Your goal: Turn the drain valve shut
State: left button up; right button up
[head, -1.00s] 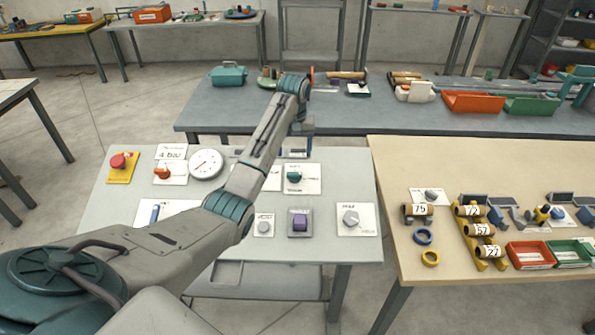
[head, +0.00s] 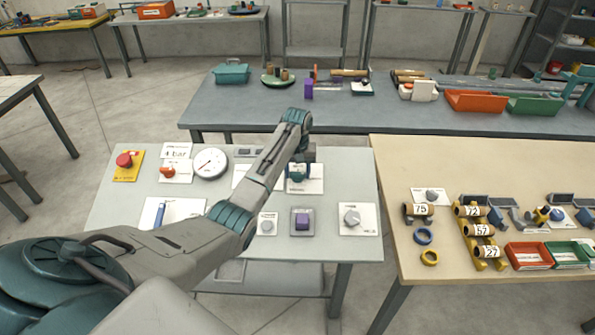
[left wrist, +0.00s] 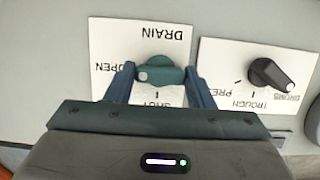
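The drain valve is a teal handle (left wrist: 160,72) on a white plate (left wrist: 118,38) lettered DRAIN, OPEN and SHUT, upside down in the left wrist view. The handle lies crosswise, with its pale dot at the end toward OPEN. SHUT is partly hidden by my gripper. My left gripper (left wrist: 160,75) is open, with a finger at each end of the handle; I cannot tell if they touch it. In the head view, my left gripper (head: 300,172) is over the drain plate (head: 315,186) and hides most of the valve. My right gripper is not in view.
A dark selector knob (left wrist: 270,73) sits close beside the drain plate. The panel table also carries a red button (head: 124,160), an orange knob (head: 167,171), a gauge (head: 210,163), a purple block (head: 302,219) and a grey knob (head: 352,217). A tan table (head: 400,160) stands right.

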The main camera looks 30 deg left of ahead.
pick_arm(q)
jog(key=c, duration=0.5)
jog(key=shift+o, duration=0.2)
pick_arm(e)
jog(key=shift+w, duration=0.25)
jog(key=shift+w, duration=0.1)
pick_arm(q)
jog(key=shift+n, duration=0.3)
jog(key=shift+a+n+h, duration=0.1)
jog(key=shift+n+h, duration=0.2)
jog(key=shift+n, duration=0.6)
jog(key=n, duration=0.2)
jog(key=n+t, duration=0.1)
jog(key=n, duration=0.1)
jog(key=shift+s+a+t+h, duration=0.1)
jog(key=shift+s+t+h, duration=0.05)
jog(key=shift+t+h, duration=0.2)
jog(key=n+t, duration=0.1)
jog(key=n, duration=0.4)
jog(key=shift+s+n+t+h, duration=0.1)
jog(key=shift+n+t+h, duration=0.15)
jog(key=shift+n+t, duration=0.1)
jog(key=n+t, duration=0.1)
jog(key=n, duration=0.4)
jog(key=shift+s, duration=0.1)
jog(key=shift+n+t, duration=0.25)
jog(key=shift+t, duration=0.05)
